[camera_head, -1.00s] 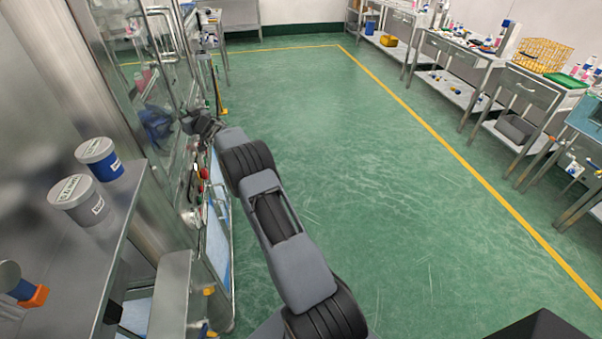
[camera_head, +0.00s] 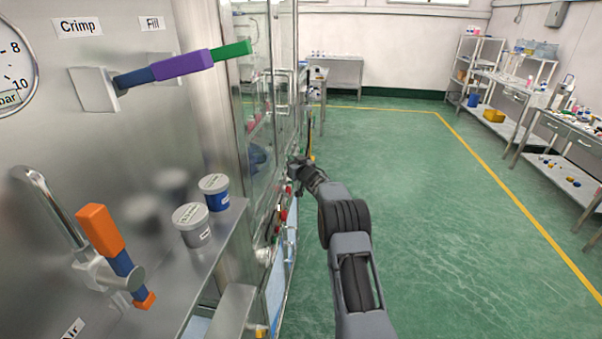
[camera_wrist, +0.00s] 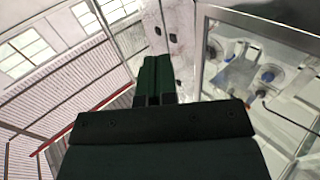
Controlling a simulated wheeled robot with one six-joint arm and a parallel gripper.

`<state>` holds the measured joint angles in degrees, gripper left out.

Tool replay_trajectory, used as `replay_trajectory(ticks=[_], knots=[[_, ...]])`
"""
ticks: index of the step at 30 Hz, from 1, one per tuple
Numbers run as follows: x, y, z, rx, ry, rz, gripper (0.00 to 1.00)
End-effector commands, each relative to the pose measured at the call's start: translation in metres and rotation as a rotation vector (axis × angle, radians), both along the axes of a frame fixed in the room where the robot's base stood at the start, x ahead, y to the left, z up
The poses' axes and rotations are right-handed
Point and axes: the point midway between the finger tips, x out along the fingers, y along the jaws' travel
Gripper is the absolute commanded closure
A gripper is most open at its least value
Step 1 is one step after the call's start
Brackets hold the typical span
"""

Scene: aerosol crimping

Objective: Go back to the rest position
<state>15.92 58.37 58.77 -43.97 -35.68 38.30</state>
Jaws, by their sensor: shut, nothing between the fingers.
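My gripper (camera_head: 297,168) is at the end of my arm, close to the front of the glass-doored steel machine (camera_head: 262,100) in the head view. In the wrist view my gripper (camera_wrist: 153,80) points upward, with its two dark fingers together and nothing between them. Behind the fingers are a pale post, a glass panel at the right and windows at the upper left. Whether the gripper touches the machine cannot be told in the head view.
Two lidded jars (camera_head: 192,225) stand on a steel shelf at the left. A lever with purple and green grips (camera_head: 182,64) and an orange-and-blue handle (camera_head: 98,230) stick out of the steel panel. Red buttons (camera_head: 283,215) are beside my gripper. The green floor (camera_head: 430,230) to the right is clear.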

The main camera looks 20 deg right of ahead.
Motion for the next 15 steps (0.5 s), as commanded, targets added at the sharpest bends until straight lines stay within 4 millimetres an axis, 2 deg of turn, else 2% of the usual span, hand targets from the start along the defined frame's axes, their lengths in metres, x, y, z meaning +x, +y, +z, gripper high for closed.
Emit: replay_trajectory(ticks=[1,3,9,15], knots=[[-0.007,-0.015,-0.002,-0.001,0.0,-0.008,1.0],[-0.015,-0.028,-0.003,0.0,0.001,-0.009,1.0],[-0.032,-0.056,-0.003,0.0,0.002,-0.003,1.0],[-0.044,-0.075,-0.003,0.0,0.003,-0.001,1.0]])
